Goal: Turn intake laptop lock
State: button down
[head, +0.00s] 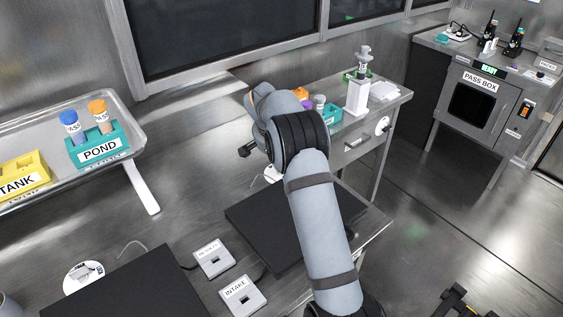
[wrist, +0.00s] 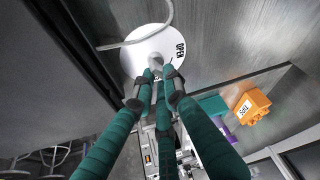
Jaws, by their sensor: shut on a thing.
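In the wrist view a white round lock dial (wrist: 140,66) marked OPEN lies beside the edge of a dark laptop (wrist: 50,70). A small grey knob (wrist: 156,62) stands at its middle. My gripper (wrist: 158,76) has its teal fingers closed around that knob; the fingertips hide part of the dial and its lower lettering. In the head view the dark laptop (head: 255,226) lies below my arm, and my arm hides the gripper's fingertips and most of the dial. A pad marked INTAKE (head: 240,296) lies at the front.
A REJECT pad (head: 213,258) is beside the INTAKE pad. Another dark laptop (head: 125,288) and white dial (head: 84,277) are at lower left. A tray (head: 60,118) holds tube racks. An orange TIPS box (wrist: 253,106) is right of my fingers. A pass box (head: 478,105) stands far right.

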jog(key=m+p, duration=0.1)
jog(key=m+h+p, duration=0.1)
jog(key=m+p, duration=0.1)
jog(key=m, duration=0.1)
jog(key=shift+a+r+g, duration=0.15)
jog(key=shift+r+g, duration=0.1)
jog(key=shift+g, duration=0.15)
jog(key=m+p, duration=0.2)
jog(key=p, duration=0.1)
jog(key=shift+f+g+h, duration=0.15)
jog(key=shift+g+h, duration=0.15)
jog(key=shift+h, duration=0.1)
jog(key=shift+f+m, duration=0.1)
jog(key=shift+m, duration=0.2)
jog(key=c, duration=1.8)
grip_release()
jog(key=shift+o, duration=0.2)
